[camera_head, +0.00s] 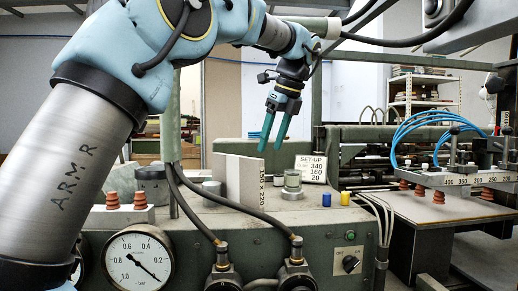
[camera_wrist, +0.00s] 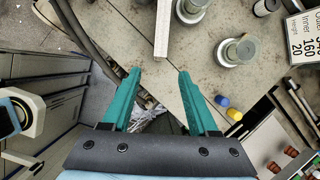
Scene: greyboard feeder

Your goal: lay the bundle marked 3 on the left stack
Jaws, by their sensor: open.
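My gripper (camera_head: 271,146) hangs with its teal fingers pointing down above the green machine's top. In the wrist view my gripper (camera_wrist: 159,75) is open, with nothing between its fingers. No bundle with a 3 on it can be made out in either view. No stack can be clearly told as the left one. A flat grey board surface (camera_head: 449,209) lies under the suction bar at the right; I cannot tell whether it is a stack.
An upright grey board marked 130 x 220 (camera_head: 240,181), metal knobs (camera_head: 292,186) and a SET-UP card (camera_head: 311,169) stand on the machine top. Yellow (camera_head: 345,198) and blue (camera_head: 330,199) cylinders stand nearby. The suction bar (camera_head: 460,181) with hoses is at right.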

